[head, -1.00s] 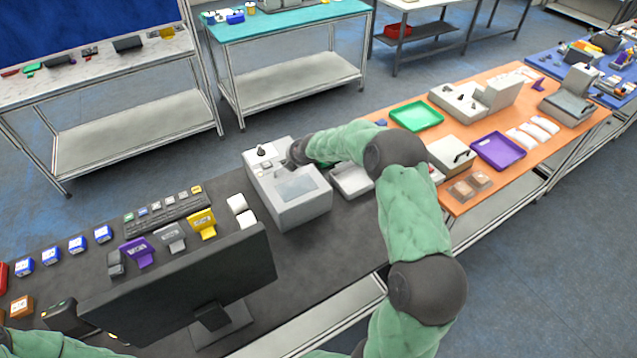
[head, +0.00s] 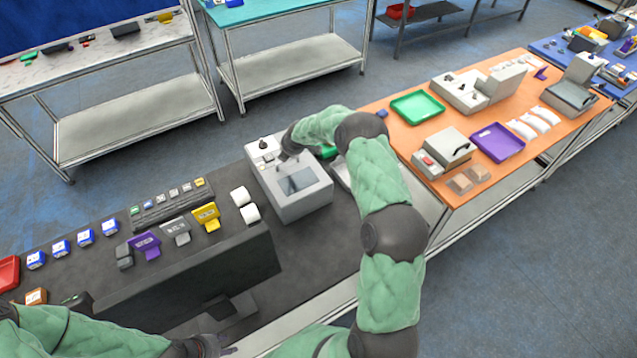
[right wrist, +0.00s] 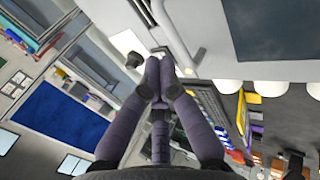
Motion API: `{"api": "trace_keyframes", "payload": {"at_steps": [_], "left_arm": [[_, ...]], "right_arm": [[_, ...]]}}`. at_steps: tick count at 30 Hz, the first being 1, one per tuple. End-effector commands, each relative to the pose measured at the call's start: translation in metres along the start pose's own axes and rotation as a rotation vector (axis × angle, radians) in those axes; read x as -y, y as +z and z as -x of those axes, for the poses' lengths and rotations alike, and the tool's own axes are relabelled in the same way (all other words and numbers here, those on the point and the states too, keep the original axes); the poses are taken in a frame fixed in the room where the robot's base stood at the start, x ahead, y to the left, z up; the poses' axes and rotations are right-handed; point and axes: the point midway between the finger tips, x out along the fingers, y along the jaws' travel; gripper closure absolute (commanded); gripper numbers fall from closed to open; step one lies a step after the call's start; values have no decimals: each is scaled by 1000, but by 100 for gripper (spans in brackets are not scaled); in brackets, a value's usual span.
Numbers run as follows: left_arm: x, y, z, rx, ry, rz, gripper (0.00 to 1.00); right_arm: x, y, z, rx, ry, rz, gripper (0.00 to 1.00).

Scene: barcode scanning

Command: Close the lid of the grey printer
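The grey printer (head: 304,207) stands on the dark table in the middle of the head view, with a dark window in its top. Its lid looks down, but I cannot tell whether it is fully closed. It fills the upper right of the right wrist view (right wrist: 222,50). My right gripper (head: 285,157) is at the printer's top, by its back part; its tips look together and empty in the right wrist view (right wrist: 160,78). Contact with the printer is unclear. My left gripper (head: 208,346) is low at the bottom edge, far from the printer, its fingers unclear.
A keyboard (head: 170,204) and small coloured holders (head: 206,216) lie farther left. My right arm partly hides another grey device (head: 341,176) right of the printer.

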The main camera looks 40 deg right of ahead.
Motion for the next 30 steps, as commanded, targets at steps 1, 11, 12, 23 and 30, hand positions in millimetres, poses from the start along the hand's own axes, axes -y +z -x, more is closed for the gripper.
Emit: {"api": "trace_keyframes", "payload": {"at_steps": [1, 11, 12, 23, 30], "left_arm": [[2, 0, -5, 0, 0, 0, 60], [5, 0, -14, 1, 0, 0, 60], [5, 0, -15, 1, 0, 0, 60], [5, 0, -15, 0, 0, 0, 60], [5, 0, -15, 0, 0, 0, 60]], "right_arm": [[2, 0, -8, 0, 0, -1, 100], [2, 0, -25, 0, 0, 0, 100], [2, 0, -26, 0, 0, 0, 100], [3, -1, -28, -1, -1, 0, 100], [2, -2, -26, -1, -1, 1, 100]]}}
